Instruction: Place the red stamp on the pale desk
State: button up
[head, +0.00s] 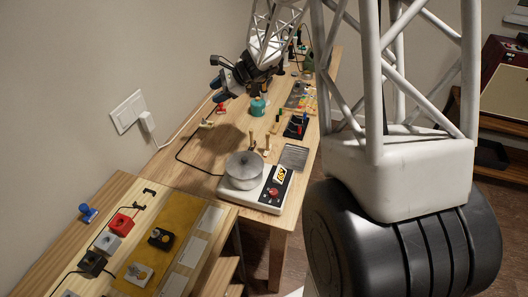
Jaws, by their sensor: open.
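My gripper (218,77) hangs over the far part of the long wooden workbench, near the wall. Its fingers are apart, with nothing visible between them. A small red object (220,108), which looks like the red stamp, is just below the gripper; it is too small to tell its exact shape or whether it touches the bench. The pale desk (58,252) seems to be the light wooden top at the lower left, adjoining the workbench. A blue stamp (87,211) stands near its wall-side edge.
A metal pot (243,170) sits on a white hot plate (270,192) mid-bench. A teal bottle (257,106) stands right of the gripper. Red and grey boxes, cables and a yellow mat (167,222) occupy the pale desk. A wall socket (130,110) has a cable plugged in.

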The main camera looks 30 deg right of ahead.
jog(key=s+a+r+n+g+h, duration=0.1)
jog(key=s+a+r+n, duration=0.15)
jog(key=s, duration=0.35)
jog(key=s+a+r+n+g+h, duration=0.1)
jog(key=s+a+r+n, duration=0.15)
jog(key=s+r, duration=0.2)
jog(key=s+r+n+h, duration=0.2)
jog(key=s+n, duration=0.4)
jog(key=s, duration=1)
jog(key=s+r+n+h, duration=0.3)
jog(key=s+n+h, duration=0.2)
jog(key=s, duration=1.2)
jog(key=shift+d+n+h, duration=0.3)
jog(key=shift+d+n, duration=0.1)
jog(key=shift+n, duration=0.7)
